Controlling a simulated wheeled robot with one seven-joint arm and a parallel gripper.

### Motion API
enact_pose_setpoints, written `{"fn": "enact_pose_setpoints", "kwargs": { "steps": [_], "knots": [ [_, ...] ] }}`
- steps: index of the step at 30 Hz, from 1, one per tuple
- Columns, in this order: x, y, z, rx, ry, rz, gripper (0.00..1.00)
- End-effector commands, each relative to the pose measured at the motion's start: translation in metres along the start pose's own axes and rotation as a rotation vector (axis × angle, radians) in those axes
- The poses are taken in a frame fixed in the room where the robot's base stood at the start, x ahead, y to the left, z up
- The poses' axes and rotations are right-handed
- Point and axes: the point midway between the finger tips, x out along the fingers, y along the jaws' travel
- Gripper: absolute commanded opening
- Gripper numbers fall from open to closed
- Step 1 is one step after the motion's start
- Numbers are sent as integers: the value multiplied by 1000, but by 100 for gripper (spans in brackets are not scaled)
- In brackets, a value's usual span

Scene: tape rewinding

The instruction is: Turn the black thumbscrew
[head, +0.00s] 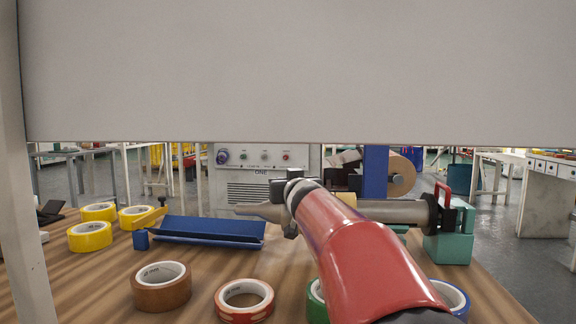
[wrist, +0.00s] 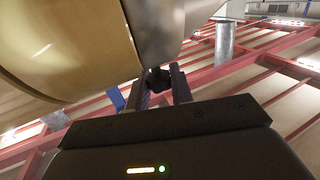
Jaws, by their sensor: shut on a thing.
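The black thumbscrew (wrist: 157,79) shows in the wrist view as a small dark knob just under a grey metal part (wrist: 158,35). My gripper (wrist: 162,88) has one finger on each side of it and is shut on it. The fingers reach up from below toward the knob. In the head view my red arm stretches over the rewinding machine and covers much of it. The thumbscrew and my fingertips cannot be made out there. The machine's grey roller (head: 398,211) runs to the right behind my arm, with a red handle (head: 442,194) at its end.
A large tan roll (wrist: 62,50) lies close beside my fingers in the wrist view. A blue tray (head: 210,229) and several tape rolls, such as a brown one (head: 161,287), lie on the wooden table. A control box (head: 264,160) stands behind. A grey panel (head: 300,70) hangs above.

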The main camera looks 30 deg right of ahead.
Motion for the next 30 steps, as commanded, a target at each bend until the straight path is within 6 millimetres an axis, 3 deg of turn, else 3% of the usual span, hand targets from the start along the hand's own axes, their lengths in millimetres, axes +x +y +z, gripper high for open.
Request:
{"fn": "enact_pose_setpoints", "kwargs": {
  "steps": [1, 12, 30],
  "knots": [
    [1, 2, -9, 2, -9, -24, 0],
    [0, 2, -3, 0, 14, -175, 0],
    [-2, 0, -1, 2, 4, -223, 0]
  ]
}}
